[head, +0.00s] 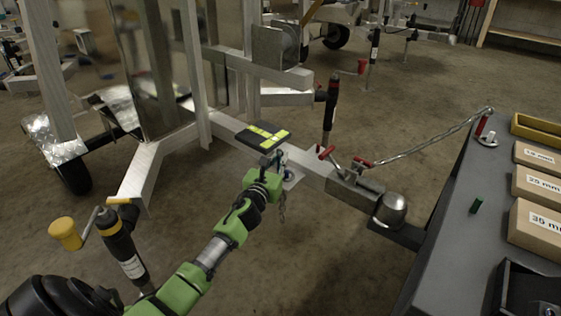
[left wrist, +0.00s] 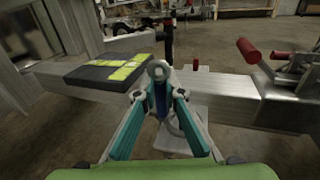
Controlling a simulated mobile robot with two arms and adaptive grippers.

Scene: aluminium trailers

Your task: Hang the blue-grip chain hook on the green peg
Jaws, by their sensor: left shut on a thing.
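My left gripper (head: 278,166) reaches out to the trailer's drawbar and is shut on the blue-grip chain hook. In the left wrist view the hook's blue grip (left wrist: 161,100) stands upright between my teal fingers, with a metal ring above it. In the head view the fingers partly hide the hook, and a short chain (head: 282,207) hangs below. I cannot tell whether the hook still touches its mount at the drawbar. My right gripper is not in view.
The bench (head: 440,245) holds boxes labelled in mm (head: 534,185), a yellow tray (head: 540,130) and a red peg (head: 482,125) with a chain (head: 425,142) running to it. The drawbar's coupling (head: 390,208) and red-handled lever (head: 325,152) lie between my gripper and the bench. A black pad with yellow marks (head: 262,136) is close by.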

